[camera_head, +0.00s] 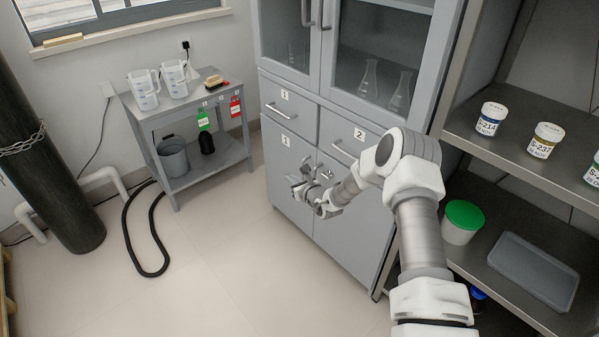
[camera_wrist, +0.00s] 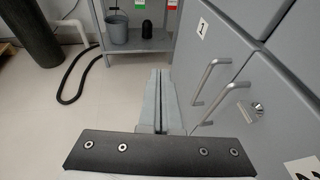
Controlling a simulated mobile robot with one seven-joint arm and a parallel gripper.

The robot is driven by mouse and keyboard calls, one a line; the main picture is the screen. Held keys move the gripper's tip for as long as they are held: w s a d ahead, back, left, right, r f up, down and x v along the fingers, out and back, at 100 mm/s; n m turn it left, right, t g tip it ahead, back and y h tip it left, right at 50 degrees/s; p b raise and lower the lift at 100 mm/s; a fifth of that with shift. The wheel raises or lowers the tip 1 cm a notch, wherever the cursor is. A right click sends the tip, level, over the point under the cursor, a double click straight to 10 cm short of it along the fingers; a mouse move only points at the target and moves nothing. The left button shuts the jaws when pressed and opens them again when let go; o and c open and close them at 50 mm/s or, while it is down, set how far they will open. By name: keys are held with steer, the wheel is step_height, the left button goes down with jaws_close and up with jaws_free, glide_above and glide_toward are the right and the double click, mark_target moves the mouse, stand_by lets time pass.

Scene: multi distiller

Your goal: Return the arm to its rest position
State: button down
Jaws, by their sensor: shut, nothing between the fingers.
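My arm reaches out from the lower right in the head view, bent at the elbow. My gripper (camera_head: 300,187) is in front of the lower doors of the grey cabinet (camera_head: 345,245). In the wrist view my gripper (camera_wrist: 160,75) shows its two fingers together, with nothing between them. The fingers point towards the floor and the grey side table. The cabinet's door handles (camera_wrist: 222,103) are just to the right of the fingers, and I see no contact with them.
A grey side table (camera_head: 216,180) with jugs stands at the back left. A shelf (camera_head: 470,135) with labelled jars is on the right. A dark cylinder (camera_head: 50,170) and a black hose (camera_head: 128,240) are at left. The floor (camera_head: 230,270) in the middle is clear.

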steer(key=s+a+r+n+g+y, duration=0.1)
steer(key=s+a+r+n+y, duration=0.2)
steer(key=r, duration=0.5)
steer(key=s+a+r+n+g+y, duration=0.1)
steer(key=s+a+r+n+y, duration=0.15)
steer(key=a+r+n, duration=0.4)
steer(key=s+r+n+g, duration=0.5)
steer(key=s+r+n, duration=0.4)
steer(key=s+r, duration=0.4)
steer(key=s+d+r+n+g+h, duration=0.1)
steer(key=s+d+r+n+h, duration=0.2)
steer(key=s, duration=0.5)
steer(key=s+d+r+n+g+h, duration=0.1)
steer(key=s+d+r+n, duration=0.2)
steer(key=s+n, duration=0.3)
steer(key=s+d+r+n+t+h, duration=0.25)
steer(key=s+d+h, duration=0.55)
steer(key=s+d, duration=0.7)
step_height(320, 180, up, 19)
steer(key=p, duration=2)
steer(key=shift+s+f+n+g, duration=0.15)
steer(key=shift+s+n+g, duration=0.05)
steer(key=shift+n+g, duration=0.2)
steer(key=shift+d, duration=0.25)
